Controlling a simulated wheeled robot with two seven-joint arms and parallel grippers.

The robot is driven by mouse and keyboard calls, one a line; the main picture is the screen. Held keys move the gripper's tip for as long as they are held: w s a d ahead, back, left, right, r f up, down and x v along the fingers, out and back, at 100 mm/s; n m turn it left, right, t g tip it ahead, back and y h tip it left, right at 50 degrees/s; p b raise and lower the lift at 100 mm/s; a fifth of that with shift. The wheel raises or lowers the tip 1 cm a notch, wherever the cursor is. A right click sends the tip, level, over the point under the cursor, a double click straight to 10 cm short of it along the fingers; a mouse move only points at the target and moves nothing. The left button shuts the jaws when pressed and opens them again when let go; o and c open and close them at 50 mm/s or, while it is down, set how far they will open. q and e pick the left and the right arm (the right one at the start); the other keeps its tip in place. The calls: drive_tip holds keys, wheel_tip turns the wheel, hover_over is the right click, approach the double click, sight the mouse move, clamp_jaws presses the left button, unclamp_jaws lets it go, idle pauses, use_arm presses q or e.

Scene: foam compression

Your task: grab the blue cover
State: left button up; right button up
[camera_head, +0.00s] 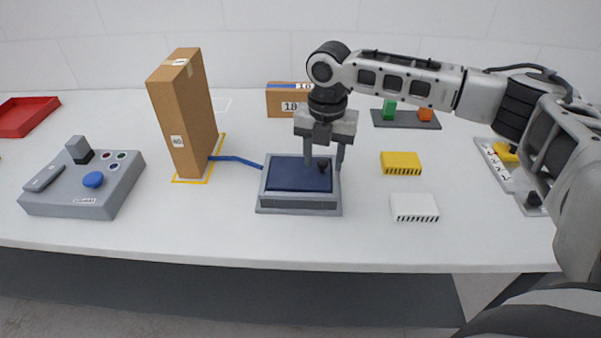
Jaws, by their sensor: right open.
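The blue cover (289,176) is a dark blue flat lid lying in a grey box (298,204) at the middle of the table. A small black knob (323,163) shows at its right side. My right gripper (324,166) points down over the right part of the cover. Its fingers are apart, one on each side of the knob, and are not closed on it. Whether the fingertips touch the cover, I cannot tell. My left gripper is out of view.
A tall cardboard box (184,115) stands left, with a blue strip (236,159) running to the grey box. A grey control box (85,180) is further left. Yellow (401,162) and white (414,207) blocks lie right. The table front (200,236) is clear.

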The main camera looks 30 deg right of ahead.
clamp_jaws()
drive_tip(key=shift+r, duration=0.2)
